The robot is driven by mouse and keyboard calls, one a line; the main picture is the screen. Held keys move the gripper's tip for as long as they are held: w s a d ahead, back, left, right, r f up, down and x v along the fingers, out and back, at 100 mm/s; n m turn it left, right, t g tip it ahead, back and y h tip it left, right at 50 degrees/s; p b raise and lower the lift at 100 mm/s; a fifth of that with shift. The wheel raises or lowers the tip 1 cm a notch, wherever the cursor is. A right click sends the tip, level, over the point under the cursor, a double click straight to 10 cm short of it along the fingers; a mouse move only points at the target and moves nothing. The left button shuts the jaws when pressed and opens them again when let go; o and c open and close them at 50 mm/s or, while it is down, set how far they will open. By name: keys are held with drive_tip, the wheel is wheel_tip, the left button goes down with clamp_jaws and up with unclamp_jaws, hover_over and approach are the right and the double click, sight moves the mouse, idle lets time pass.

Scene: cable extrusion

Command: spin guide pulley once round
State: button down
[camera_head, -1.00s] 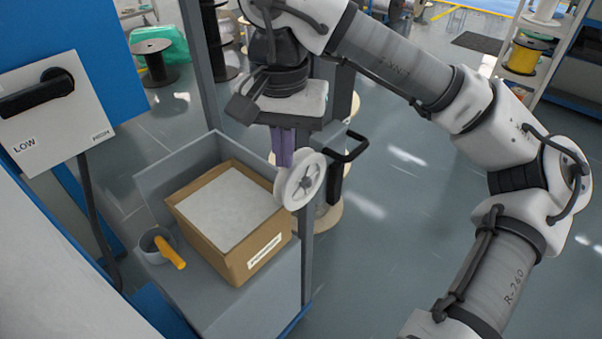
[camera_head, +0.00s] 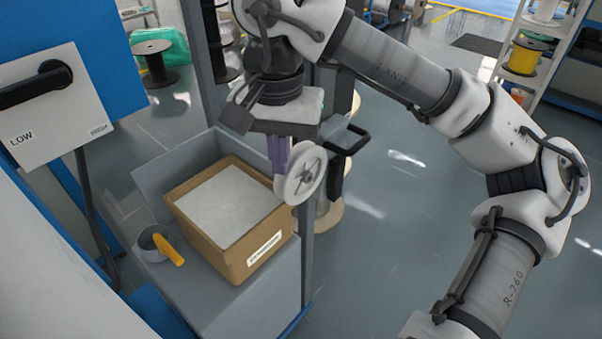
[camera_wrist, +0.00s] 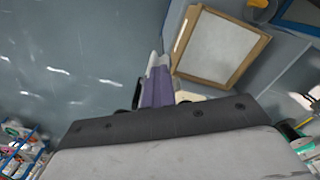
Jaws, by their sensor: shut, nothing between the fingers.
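The guide pulley (camera_head: 305,173) is a white spoked wheel on the grey post by the right side of the cardboard box, in the head view. My gripper (camera_head: 279,172) has purple fingers pointing down, just left of and partly behind the pulley. Its tips are at or very near the pulley rim; I cannot tell whether they touch. In the wrist view the purple fingers (camera_wrist: 157,65) are together with nothing held between them.
A cardboard box (camera_head: 262,248) with white contents stands in a grey tray (camera_head: 262,310). A grey pot with an orange-handled tool (camera_head: 168,250) is to its left. A black handle (camera_head: 352,140) juts out right of the pulley. Open floor lies further right.

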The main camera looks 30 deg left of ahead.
drive_tip(key=f+b, duration=0.1)
drive_tip(key=f, duration=0.1)
drive_tip(key=f+b, duration=0.1)
drive_tip(key=f, duration=0.1)
drive_tip(key=s+f+b, duration=0.1)
drive_tip(key=f+b, duration=0.1)
drive_tip(key=shift+a, duration=0.1)
drive_tip(key=shift+s+r, duration=0.1)
drive_tip(key=shift+s, duration=0.05)
drive_tip(key=shift+s+a, duration=0.2)
drive_tip(key=shift+s, duration=0.9)
drive_tip(key=shift+s, duration=0.1)
wheel_tip(320, 180, up, 8)
drive_tip(key=p, duration=0.6)
hover_over(275, 190)
drive_tip(key=s, duration=0.3)
drive_tip(key=shift+s+d, duration=0.2)
drive_tip(key=shift+f, duration=0.2)
